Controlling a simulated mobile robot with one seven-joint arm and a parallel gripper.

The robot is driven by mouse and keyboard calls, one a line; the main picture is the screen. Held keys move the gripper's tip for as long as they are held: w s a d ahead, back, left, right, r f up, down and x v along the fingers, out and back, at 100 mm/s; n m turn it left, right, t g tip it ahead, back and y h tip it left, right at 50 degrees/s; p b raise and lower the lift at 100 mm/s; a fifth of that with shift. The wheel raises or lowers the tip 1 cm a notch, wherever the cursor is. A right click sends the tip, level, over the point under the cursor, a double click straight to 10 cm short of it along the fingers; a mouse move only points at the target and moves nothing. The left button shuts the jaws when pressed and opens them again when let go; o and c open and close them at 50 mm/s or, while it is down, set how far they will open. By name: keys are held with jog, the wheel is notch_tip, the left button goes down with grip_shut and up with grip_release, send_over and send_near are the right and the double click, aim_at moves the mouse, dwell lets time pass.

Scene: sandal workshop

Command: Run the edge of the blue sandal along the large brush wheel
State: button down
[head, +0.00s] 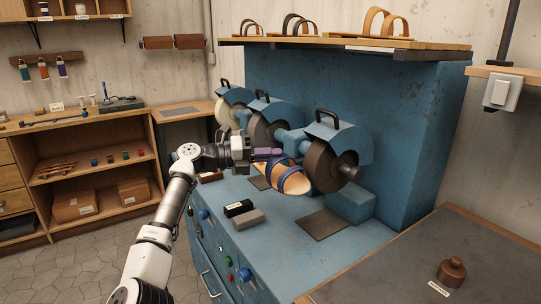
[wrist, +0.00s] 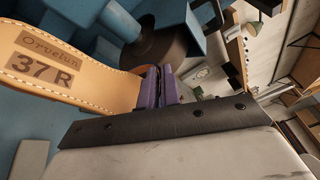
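The blue sandal (head: 291,182) has a tan sole and blue straps. My gripper (head: 268,153), with purple fingers, is at the sandal's upper left end. In the wrist view the fingers (wrist: 162,78) close on the edge of the sole (wrist: 95,85), stamped "37 R". A dark wheel (wrist: 170,48) shows just beyond them.
A grey wheel (head: 263,128) and a cream wheel (head: 224,112) stand farther left under blue hoods. A black block (head: 238,208) and a grey block (head: 248,220) lie on the blue bench top (head: 285,245). A shelf (head: 350,43) with sandals hangs above.

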aim_at(264, 172)
jog(key=shift+w+a+r, duration=0.15)
jog(key=shift+w, duration=0.1)
jog(key=shift+w+a+p, duration=0.35)
jog(key=shift+w+p, duration=0.05)
jog(key=shift+p, duration=0.15)
jog(key=shift+w, duration=0.15)
jog(key=shift+w+a+p, duration=0.45)
jog(key=shift+p, duration=0.2)
dwell(0.4)
jog(key=shift+w+d, duration=0.15)
jog(key=shift+w, duration=0.05)
dwell(0.7)
dwell(1.4)
jog(key=shift+s+a, duration=0.5)
jog(key=shift+a, duration=0.15)
jog(key=shift+f, duration=0.2)
